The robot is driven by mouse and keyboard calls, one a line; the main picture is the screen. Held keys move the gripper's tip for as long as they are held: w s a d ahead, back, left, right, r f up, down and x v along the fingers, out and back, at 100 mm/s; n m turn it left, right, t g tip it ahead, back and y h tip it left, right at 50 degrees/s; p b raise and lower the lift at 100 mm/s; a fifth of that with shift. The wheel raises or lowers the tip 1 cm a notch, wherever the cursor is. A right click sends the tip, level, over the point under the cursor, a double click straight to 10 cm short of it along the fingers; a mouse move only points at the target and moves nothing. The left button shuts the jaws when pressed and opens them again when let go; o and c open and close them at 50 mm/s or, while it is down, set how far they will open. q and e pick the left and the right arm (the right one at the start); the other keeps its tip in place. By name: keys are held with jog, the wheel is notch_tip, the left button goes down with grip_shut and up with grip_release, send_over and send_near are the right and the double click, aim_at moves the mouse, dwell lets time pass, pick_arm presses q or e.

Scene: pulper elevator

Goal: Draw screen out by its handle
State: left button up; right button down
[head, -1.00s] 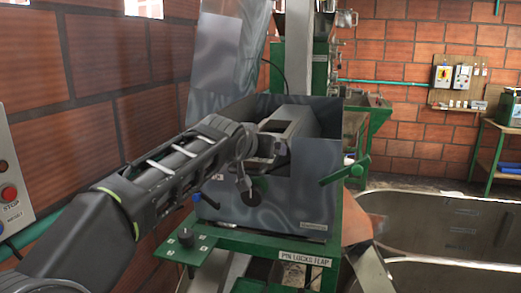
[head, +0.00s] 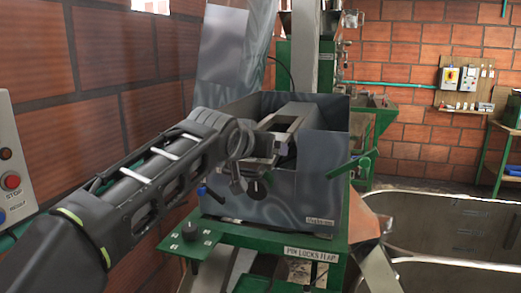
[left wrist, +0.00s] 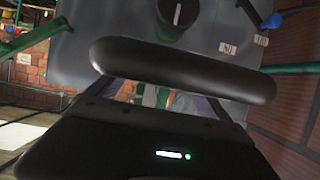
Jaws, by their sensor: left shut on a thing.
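My left gripper (head: 262,145) is at the open top of the grey metal box, at its near left side. A black rounded bar (left wrist: 183,70), which looks like the screen's handle, lies across the left wrist view close in front of the gripper, which is shut on it. The fingertips are hidden there. A long pale grey frame (head: 292,122) extends from the gripper over the box; I cannot tell how much of it is the screen. The grey box (head: 300,200) stands on a green frame. My right gripper is not in view.
A green lever (head: 345,169) sticks out at the box's right. A black knob (head: 189,231) stands on the green ledge, near a "PIN LOCKS FLAP" label (head: 312,254). A brick wall and control box (head: 15,180) are at the left, a metal tank (head: 440,225) at the right.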

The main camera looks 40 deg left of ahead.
pick_arm(q)
jog(key=shift+s+d+b, duration=0.3)
jog(key=shift+s+b, duration=0.1)
jog(key=shift+s, duration=0.45)
jog(key=shift+s+d+b, duration=0.3)
jog(key=shift+s+b, duration=0.1)
jog(key=shift+s, duration=0.4)
jog(key=shift+s+d+b, duration=0.3)
jog(key=shift+s+b, duration=0.1)
jog(key=shift+s, duration=0.45)
